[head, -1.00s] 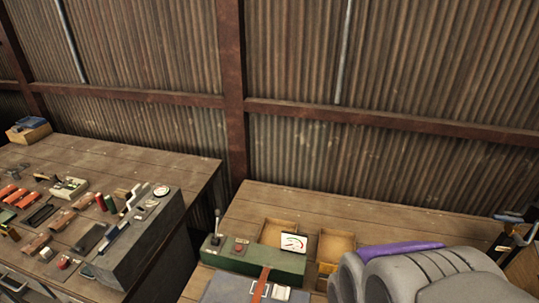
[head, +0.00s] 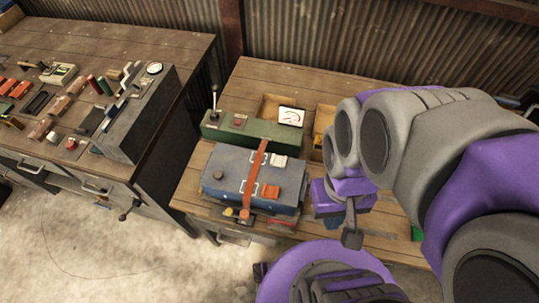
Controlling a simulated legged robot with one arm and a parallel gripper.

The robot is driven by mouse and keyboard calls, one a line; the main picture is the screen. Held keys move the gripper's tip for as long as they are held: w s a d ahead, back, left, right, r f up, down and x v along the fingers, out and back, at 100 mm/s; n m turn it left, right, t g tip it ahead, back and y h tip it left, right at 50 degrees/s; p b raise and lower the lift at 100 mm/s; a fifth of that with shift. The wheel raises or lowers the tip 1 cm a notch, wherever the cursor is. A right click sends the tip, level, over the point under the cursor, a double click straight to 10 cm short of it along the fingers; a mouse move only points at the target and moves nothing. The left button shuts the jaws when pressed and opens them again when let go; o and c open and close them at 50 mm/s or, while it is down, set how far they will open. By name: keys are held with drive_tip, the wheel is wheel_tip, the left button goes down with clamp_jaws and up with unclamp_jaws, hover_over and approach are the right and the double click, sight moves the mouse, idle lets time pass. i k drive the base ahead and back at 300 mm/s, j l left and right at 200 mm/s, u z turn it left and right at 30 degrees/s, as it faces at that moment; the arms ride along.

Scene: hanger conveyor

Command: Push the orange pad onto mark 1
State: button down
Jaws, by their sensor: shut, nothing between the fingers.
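A blue-grey case (head: 226,178) lies on the right bench, with an orange-red strap (head: 256,166) running across it. Small white-framed shapes and a red tab (head: 270,191) show on its top. I cannot tell which piece is the orange pad, and no mark numbered 1 can be read. My gripper (head: 352,238) is shut and empty, pointing down to the right of the case and apart from it in the picture. My grey and purple arm hides the right part of the bench.
The left bench (head: 100,45) holds a grey machine (head: 135,115) and several small parts. A gap separates the benches.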

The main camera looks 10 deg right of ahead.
sight(268, 191)
drive_tip(key=k+j+u, duration=0.25)
drive_tip(key=k, duration=0.15)
drive_tip(key=k+j+u, duration=0.2)
drive_tip(key=k, duration=0.2)
